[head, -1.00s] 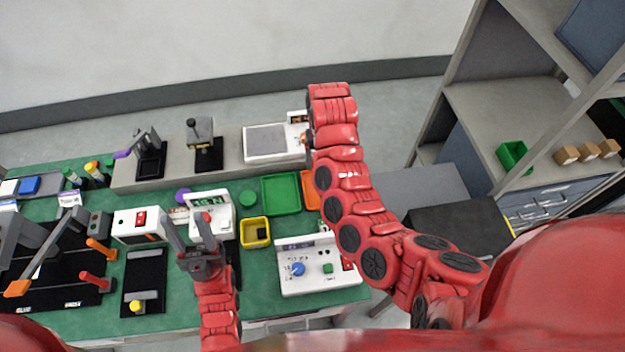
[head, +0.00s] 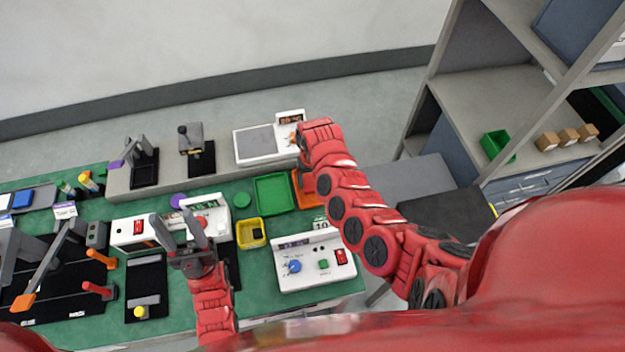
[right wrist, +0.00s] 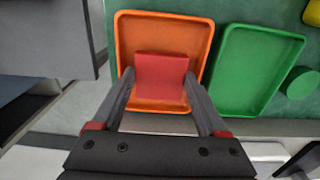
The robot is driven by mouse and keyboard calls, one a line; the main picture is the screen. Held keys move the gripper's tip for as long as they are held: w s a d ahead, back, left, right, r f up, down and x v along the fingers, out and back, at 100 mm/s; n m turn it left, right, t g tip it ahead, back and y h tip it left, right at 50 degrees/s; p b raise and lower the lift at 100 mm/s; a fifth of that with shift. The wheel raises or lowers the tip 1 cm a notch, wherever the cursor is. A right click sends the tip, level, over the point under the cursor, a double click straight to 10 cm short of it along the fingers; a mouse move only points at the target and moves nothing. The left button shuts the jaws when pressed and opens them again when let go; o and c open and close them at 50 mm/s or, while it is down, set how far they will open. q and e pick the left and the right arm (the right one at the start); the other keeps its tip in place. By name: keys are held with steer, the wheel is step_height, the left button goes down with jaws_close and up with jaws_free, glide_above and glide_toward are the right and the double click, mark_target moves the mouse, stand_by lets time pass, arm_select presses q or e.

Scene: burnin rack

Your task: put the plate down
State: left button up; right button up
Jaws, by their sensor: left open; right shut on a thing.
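The plate (right wrist: 161,76) is a small red square. In the right wrist view it sits between the two fingers of my right gripper (right wrist: 160,88), which is shut on it. The plate is over the orange tray (right wrist: 192,30); I cannot tell whether it touches the tray floor. My left gripper (head: 176,225) is open and empty above the green bench, in front of a white device.
A green tray (right wrist: 249,68) lies beside the orange one, with a green disc (right wrist: 301,83) and a yellow bin (head: 251,233) near. A white scale (head: 262,146) stands behind on a grey ledge. A white device with a blue knob (head: 313,262) stands in front.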

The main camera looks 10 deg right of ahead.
mark_target(312, 183)
steer(key=shift+f, duration=0.5)
steer(key=shift+f, duration=0.25)
steer(key=o, duration=1.1)
steer(key=shift+r, duration=0.1)
steer(key=shift+c, duration=0.2)
steer(key=shift+r, duration=0.2)
step_height(312, 183, up, 12)
steer(key=b, duration=0.2)
